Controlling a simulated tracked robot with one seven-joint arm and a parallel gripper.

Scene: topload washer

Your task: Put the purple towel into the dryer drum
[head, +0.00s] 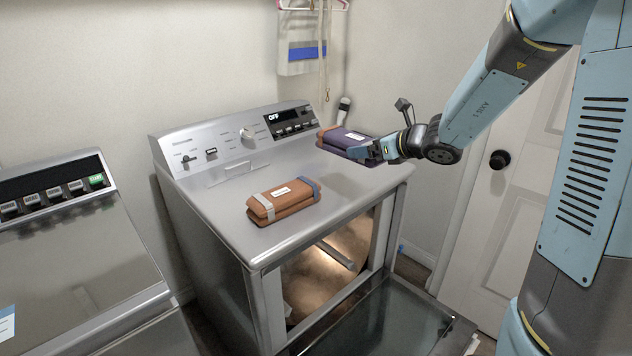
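The folded purple towel (345,143) with a white label is at the back right of the dryer top, at the right of a brown bundle part. My gripper (378,150) comes from the right and meets the purple towel's right end. Its fingertips overlap the towel, and I cannot tell whether they are closed on it. A dark shadow lies on the dryer top below and in front of the towel. The dryer drum (325,265) is lit inside and shows through the dryer's open front. The dryer door (395,322) is folded down at the front.
A folded brown towel (284,202) with a white label lies mid-top on the dryer (225,215). A washer (70,255) stands at the left. A white room door (510,200) with a black knob is at the right. A pink hanger (313,5) hangs behind.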

